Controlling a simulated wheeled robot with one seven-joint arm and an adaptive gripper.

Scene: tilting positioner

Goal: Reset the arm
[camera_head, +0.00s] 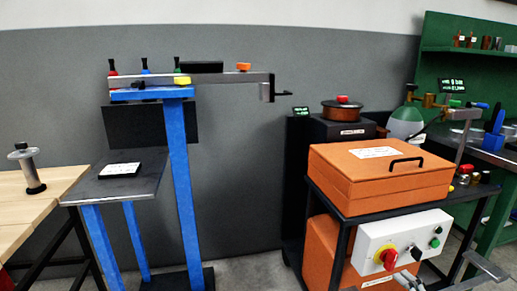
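My gripper is not in this view, and no part of my arm can be made out for sure. A blue stand (181,170) rises left of centre. A grey horizontal beam (225,78) lies across its top and reaches right, ending in a block with a small dark crank handle (283,93). The beam looks about level. A yellow piece (182,81) and an orange knob (243,66) sit along it. I cannot tell whether the beam is the arm the task names.
A grey table plate (120,187) with a white-labelled block stands left. A wooden bench (30,210) holds a metal spool (28,168). At right are an orange box (375,190), a control panel with a red knob (390,258), a dark cabinet (333,130) and a green bench.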

